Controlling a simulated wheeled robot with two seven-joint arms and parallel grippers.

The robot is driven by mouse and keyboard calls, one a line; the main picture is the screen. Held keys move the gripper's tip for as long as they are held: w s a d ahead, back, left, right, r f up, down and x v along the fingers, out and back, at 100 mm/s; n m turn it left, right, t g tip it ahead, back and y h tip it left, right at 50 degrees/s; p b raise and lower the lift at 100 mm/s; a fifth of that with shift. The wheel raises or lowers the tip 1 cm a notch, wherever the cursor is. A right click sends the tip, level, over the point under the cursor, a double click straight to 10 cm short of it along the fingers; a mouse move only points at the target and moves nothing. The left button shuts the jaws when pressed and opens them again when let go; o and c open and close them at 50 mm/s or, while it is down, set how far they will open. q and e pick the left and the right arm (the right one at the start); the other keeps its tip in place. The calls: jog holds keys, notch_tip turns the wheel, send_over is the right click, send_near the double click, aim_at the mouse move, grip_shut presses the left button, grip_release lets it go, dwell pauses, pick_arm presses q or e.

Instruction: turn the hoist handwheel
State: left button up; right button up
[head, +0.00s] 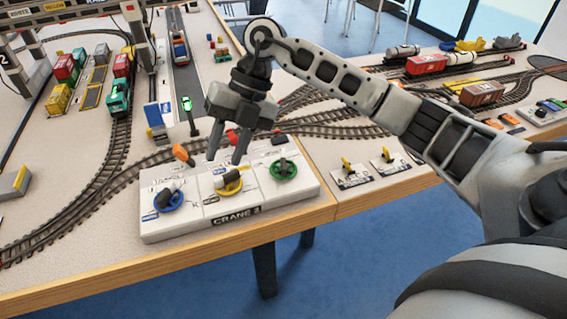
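A white control panel (270,205) marked CRANE 2 stands at the table's front edge. It carries a blue handwheel (167,203) at the left, a yellow handwheel (231,190) in the middle and a green handwheel (284,172) at the right. Each has a dark knob or grip. The small labels are too small to read, so I cannot tell which wheel is the hoist. My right gripper (225,159) points down with its fingers apart and empty, just above and behind the yellow handwheel. It appears clear of the wheel. My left gripper is out of view.
Curved tracks run behind the panel. Two small plates with yellow switches (347,165) lie to the right. A signal post (189,113) stands behind.

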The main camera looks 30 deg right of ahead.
aim_at(283, 160)
jog(key=w+d+r+m+t+h, duration=0.1)
jog(key=d+r+m+h, duration=0.15)
jog(key=d, duration=0.45)
jog(key=w+d+r+m+h, duration=0.1)
jog(key=d+r+h, duration=0.1)
jog(key=d+h, duration=0.3)
jog(key=shift+y, duration=0.65)
jog(key=f, duration=1)
jog(key=d+f, duration=0.1)
jog(key=f, duration=0.4)
jog(key=shift+d+f+b, duration=0.1)
jog(key=shift+b, duration=0.2)
grip_shut()
